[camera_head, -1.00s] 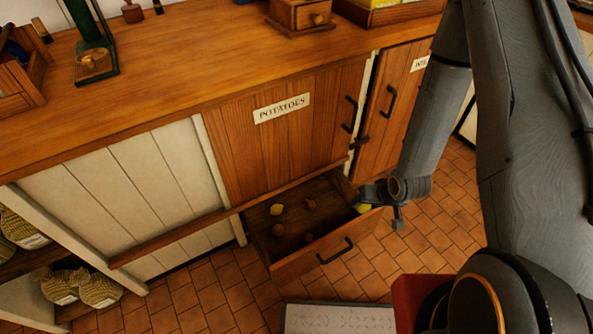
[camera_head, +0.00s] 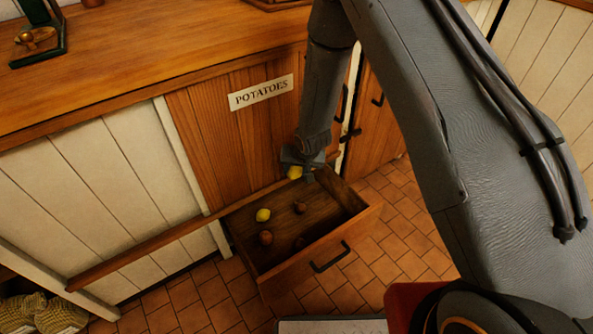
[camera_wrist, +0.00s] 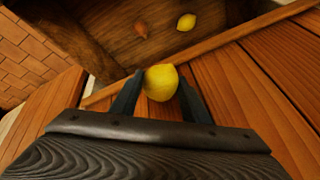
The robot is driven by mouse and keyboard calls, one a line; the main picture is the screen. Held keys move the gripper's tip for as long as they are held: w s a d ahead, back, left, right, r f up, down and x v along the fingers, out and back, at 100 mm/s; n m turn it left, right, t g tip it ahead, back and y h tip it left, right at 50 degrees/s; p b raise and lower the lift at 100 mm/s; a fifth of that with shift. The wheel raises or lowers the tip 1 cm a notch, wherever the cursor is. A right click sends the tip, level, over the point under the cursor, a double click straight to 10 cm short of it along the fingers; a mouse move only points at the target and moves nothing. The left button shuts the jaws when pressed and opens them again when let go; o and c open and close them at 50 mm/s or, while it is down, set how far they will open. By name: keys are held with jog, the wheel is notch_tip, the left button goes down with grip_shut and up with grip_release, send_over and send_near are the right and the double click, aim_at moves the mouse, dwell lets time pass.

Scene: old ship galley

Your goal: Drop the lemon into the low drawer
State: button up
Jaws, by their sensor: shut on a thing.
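A yellow lemon (camera_head: 294,172) is held between the fingers of my gripper (camera_head: 307,165). In the wrist view the lemon (camera_wrist: 161,82) sits between the two dark fingertips of my gripper (camera_wrist: 158,88). The low drawer (camera_head: 322,262) is pulled open below the POTATOES panel. My gripper is above the back edge of the drawer, close to the cabinet front. Another lemon (camera_head: 263,215) lies inside the drawer on the left, and it also shows in the wrist view (camera_wrist: 186,22).
Several brown potatoes lie in the drawer, one (camera_head: 265,238) beside the loose lemon. The wooden cabinet front with its POTATOES label (camera_head: 261,92) rises behind my gripper. The counter (camera_head: 150,60) runs above. Tiled floor (camera_head: 405,235) is clear to the right.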

aim_at(298, 176)
jog(key=shift+f+b, duration=1.9)
jog(key=shift+f, duration=0.7)
jog(key=o, duration=1.2)
jog(key=shift+p+v, duration=0.8)
jog(key=shift+v, duration=3.1)
